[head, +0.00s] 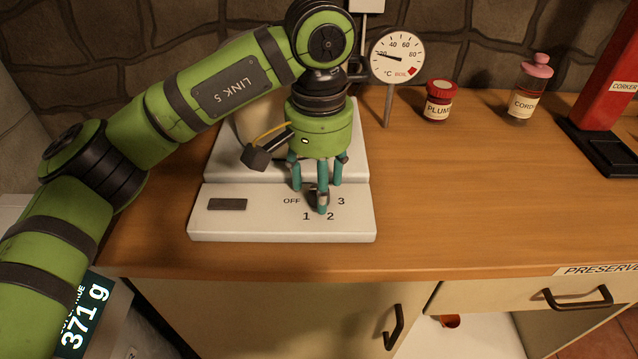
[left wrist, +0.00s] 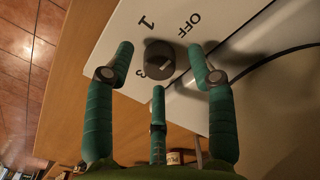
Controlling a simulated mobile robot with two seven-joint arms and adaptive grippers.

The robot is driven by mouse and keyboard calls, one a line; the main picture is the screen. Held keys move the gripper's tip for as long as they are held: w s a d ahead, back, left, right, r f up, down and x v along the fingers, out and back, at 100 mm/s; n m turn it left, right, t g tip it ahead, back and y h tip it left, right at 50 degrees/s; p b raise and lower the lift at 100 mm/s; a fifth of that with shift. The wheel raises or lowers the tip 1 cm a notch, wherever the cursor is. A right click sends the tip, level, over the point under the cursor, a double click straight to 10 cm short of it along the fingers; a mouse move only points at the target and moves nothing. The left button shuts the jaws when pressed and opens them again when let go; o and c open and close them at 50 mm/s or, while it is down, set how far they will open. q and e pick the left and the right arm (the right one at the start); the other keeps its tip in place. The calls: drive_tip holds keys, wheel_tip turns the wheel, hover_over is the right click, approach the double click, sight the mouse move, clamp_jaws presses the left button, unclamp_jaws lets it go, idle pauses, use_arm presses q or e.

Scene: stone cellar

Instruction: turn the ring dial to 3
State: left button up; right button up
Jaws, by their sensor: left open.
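The ring dial (left wrist: 160,59) is a small dark round knob with a short pale mark, on a white appliance (head: 275,228). In the head view my fingers hide it, and the labels OFF, 1, 2 and 3 show around its place. My left gripper (head: 318,194) points down over the dial, its three teal fingers spread open. In the left wrist view my left gripper (left wrist: 160,66) has its fingertips around the knob, with gaps visible at the sides. I cannot tell which label the mark points at. My right gripper is not in view.
A dial thermometer (head: 397,56) on a stand is behind the appliance. A plum jar (head: 438,105), a pink-topped bottle (head: 527,92) and a red corker (head: 606,75) stand at the right. A 371 g display (head: 85,315) is at lower left. The front right counter is clear.

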use_arm(q)
drive_tip(key=shift+f, duration=0.45)
clamp_jaws()
